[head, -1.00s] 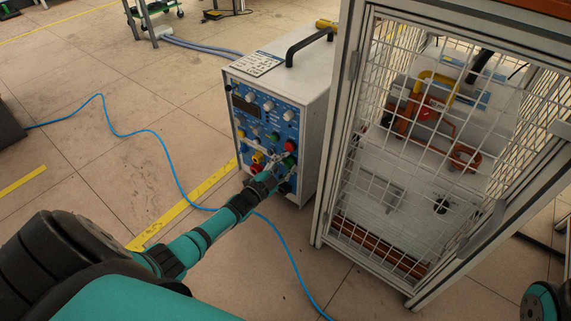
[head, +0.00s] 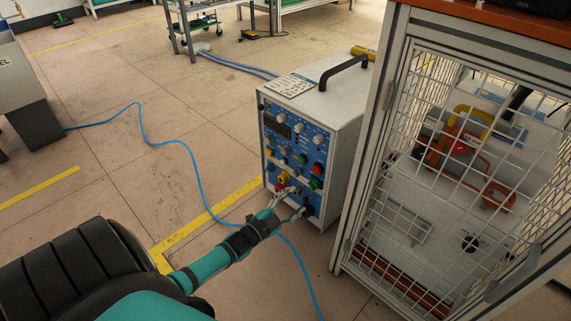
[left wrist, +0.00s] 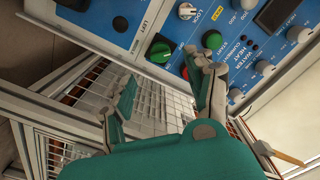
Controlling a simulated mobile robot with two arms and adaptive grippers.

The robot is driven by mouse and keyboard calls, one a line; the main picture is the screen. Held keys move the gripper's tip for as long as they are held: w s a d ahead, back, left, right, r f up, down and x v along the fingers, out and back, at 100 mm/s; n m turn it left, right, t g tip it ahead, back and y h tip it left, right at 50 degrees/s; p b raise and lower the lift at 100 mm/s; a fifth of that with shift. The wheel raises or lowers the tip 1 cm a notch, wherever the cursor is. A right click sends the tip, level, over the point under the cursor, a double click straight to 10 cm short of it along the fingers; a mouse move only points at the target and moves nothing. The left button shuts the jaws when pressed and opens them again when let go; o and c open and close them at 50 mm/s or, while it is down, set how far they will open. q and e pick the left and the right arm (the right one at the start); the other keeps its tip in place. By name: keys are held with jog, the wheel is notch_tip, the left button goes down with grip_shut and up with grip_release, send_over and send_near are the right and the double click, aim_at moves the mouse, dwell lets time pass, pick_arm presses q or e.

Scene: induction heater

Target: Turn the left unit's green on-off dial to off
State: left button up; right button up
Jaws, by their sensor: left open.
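The left unit (head: 338,130) is a white box with a black handle and a blue control panel. Its green dial (head: 315,183) is at the panel's right side, below a red knob (head: 317,168). In the left wrist view the green dial (left wrist: 159,50) shows a pale line on its face and lies near the word LEFT. My left gripper (head: 295,200) is open before the lower panel, below the dial in the head view. In the left wrist view its fingers (left wrist: 163,72) are spread on either side of the dial's direction, apart from it. The red knob is mostly hidden there by one finger.
A mesh-sided cage (head: 450,190) stands close at the right of the unit. A black knob (left wrist: 120,24), a white selector (left wrist: 187,11) and a green button (left wrist: 212,40) are near the dial. A blue cable (head: 185,165) crosses the floor. Floor left of the unit is mostly clear.

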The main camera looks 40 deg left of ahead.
pick_arm(q)
jog(key=shift+s+a, duration=0.15)
jog(key=shift+s, duration=1.6)
